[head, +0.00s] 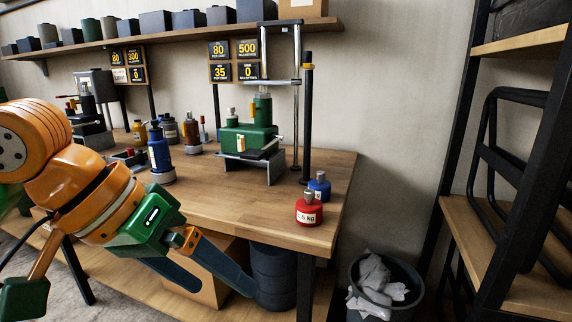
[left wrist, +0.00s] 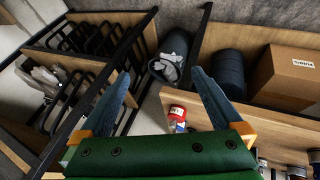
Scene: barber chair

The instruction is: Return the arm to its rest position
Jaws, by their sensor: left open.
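My left arm (head: 95,195), orange with a green wrist, comes in from the left in the head view. Its gripper (head: 222,288) has two dark blue fingers spread apart, with nothing between them. It is in front of the workbench's front edge and points down to the right. In the left wrist view the open fingers (left wrist: 160,74) show against the bin and lower shelf behind them. My right gripper is not in view.
The wooden workbench (head: 245,210) carries a green press (head: 248,140), a blue bottle (head: 159,155), a red weight (head: 309,210) and a blue weight (head: 320,186). A bin (head: 383,290) stands right of it, beside a shelf rack (head: 505,235). A cardboard box (left wrist: 290,75) sits underneath.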

